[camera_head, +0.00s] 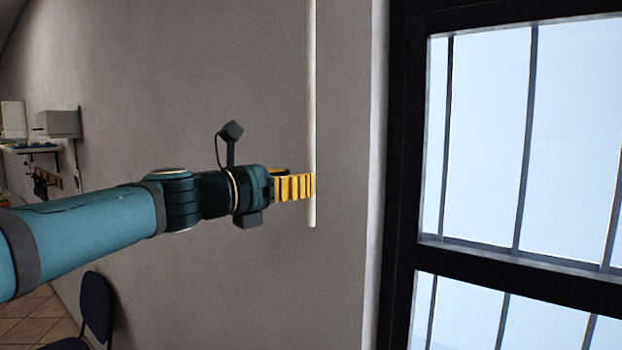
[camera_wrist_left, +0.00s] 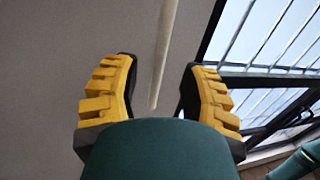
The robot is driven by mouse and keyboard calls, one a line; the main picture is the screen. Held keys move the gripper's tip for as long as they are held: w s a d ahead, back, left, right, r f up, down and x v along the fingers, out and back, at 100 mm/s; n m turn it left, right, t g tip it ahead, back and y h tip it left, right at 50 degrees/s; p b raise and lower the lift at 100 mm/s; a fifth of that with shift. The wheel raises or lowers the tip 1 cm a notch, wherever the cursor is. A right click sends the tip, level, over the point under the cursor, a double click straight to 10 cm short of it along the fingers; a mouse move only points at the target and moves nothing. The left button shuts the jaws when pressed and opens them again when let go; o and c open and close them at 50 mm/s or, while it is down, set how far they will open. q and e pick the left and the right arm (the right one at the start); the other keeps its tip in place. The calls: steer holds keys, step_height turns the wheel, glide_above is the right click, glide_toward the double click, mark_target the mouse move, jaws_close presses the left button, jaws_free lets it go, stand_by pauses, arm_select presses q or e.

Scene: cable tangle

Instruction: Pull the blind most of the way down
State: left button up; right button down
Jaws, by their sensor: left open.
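A pale, thin rod (camera_head: 312,90) hangs straight down in front of the grey wall, left of the window; its lower end is free. No blind slats or fabric show over the glass. My left gripper (camera_head: 309,185), with yellow ribbed fingers, is at the rod, a little above its lower end. In the left wrist view the fingers (camera_wrist_left: 158,82) are apart, and the rod (camera_wrist_left: 165,45) appears between them, touching neither. How deep it sits between them I cannot tell. My right gripper is out of view.
The dark-framed window (camera_head: 400,150) with vertical bars fills the right side. A dark blue chair (camera_head: 96,305) stands at the lower left. A grey wall box (camera_head: 60,122) and a shelf are far left. The wall around the rod is bare.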

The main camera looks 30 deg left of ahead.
arm_select(q)
steer(key=shift+x, duration=2.15)
jaws_close()
